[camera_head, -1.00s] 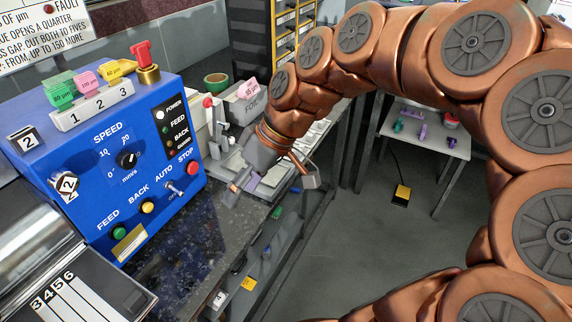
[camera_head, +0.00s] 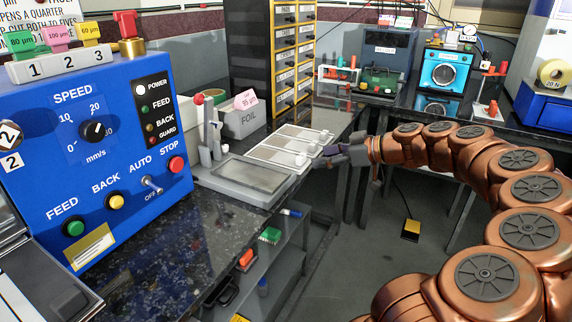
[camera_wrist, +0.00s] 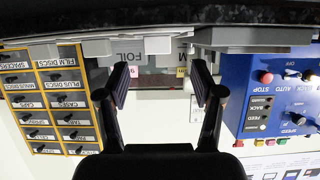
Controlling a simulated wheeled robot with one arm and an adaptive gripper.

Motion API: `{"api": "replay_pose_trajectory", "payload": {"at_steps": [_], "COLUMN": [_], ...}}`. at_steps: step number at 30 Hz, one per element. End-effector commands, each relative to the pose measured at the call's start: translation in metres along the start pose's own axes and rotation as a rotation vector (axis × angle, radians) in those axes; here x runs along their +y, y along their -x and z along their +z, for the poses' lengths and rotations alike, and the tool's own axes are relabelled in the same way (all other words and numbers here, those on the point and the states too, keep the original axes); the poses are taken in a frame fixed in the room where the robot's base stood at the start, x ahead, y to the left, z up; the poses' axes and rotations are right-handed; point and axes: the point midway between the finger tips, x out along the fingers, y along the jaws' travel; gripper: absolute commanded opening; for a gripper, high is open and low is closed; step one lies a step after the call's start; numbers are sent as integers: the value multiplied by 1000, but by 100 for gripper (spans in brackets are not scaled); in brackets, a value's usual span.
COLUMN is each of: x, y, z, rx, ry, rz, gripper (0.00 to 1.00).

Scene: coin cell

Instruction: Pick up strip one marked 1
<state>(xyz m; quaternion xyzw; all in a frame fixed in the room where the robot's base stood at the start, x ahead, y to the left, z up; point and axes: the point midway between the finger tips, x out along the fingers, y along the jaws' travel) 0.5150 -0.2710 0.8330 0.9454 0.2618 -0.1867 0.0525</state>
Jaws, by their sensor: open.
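A white board (camera_head: 262,152) lies on the dark bench and bears several flat grey strips (camera_head: 285,144) with small white blocks at their right ends. No number is legible on them, so I cannot tell which is strip one. My gripper (camera_head: 322,158) is just right of the board, at the bench's front edge, pointing left. In the wrist view my gripper's fingers (camera_wrist: 164,90) are spread apart with nothing between them. Whether the gripper touches the board or blocks is unclear in the head view.
A grey shallow tray (camera_head: 240,182) lies in front of the board. The blue machine (camera_head: 110,150) stands left, and a FOIL box (camera_head: 241,122) sits behind. A drawer cabinet (camera_head: 283,55) stands at the back. The bench front is clear (camera_head: 190,240).

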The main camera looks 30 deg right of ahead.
Motion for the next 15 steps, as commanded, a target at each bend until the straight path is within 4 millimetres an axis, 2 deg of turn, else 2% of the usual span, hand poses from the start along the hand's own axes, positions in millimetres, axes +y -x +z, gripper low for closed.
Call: {"api": "replay_pose_trajectory", "payload": {"at_steps": [8,15], "x": [0,3], "y": [-26,-59], "z": [-2,-4], "rx": [-4,-4], "ry": [0,-1], "rz": [-4,-6], "gripper": [67,67]}}
